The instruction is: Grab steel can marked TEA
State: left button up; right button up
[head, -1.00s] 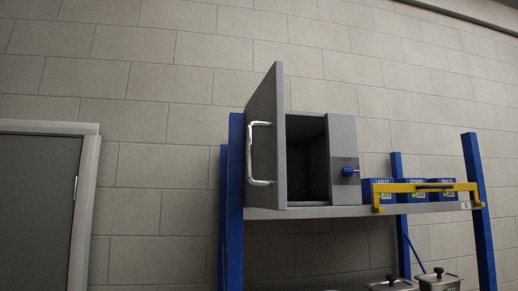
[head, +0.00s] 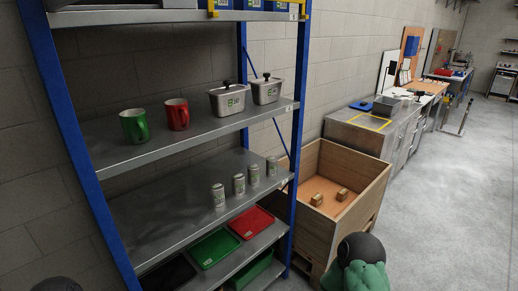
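Several small steel cans stand upright in a row on the middle shelf of the blue-posted rack. They are a front can (head: 219,196), a second can (head: 239,184), a third can (head: 254,175) and a rear can (head: 272,166). Each has a pale label, too small to read, so I cannot tell which is marked TEA. Two lidded steel boxes with green marks, a left box (head: 228,99) and a right box (head: 267,91), stand on the shelf above. Neither gripper is in view.
A green mug (head: 134,125) and a red mug (head: 177,114) share the upper shelf (head: 130,155) with the boxes. Green (head: 214,248) and red (head: 251,222) trays lie below. A wooden crate (head: 345,200) stands right of the rack. The floor (head: 450,220) at right is clear.

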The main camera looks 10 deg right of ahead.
aim_at(271, 161)
jog(key=i+l+u, duration=0.1)
jog(key=l, duration=0.2)
jog(key=i+l+u, duration=0.25)
jog(key=l, duration=0.4)
jog(key=i+l+u, duration=0.1)
jog(key=i+l, duration=0.15)
jog(key=l, duration=0.15)
jog(key=i+l+u, duration=0.1)
jog(key=l, duration=0.25)
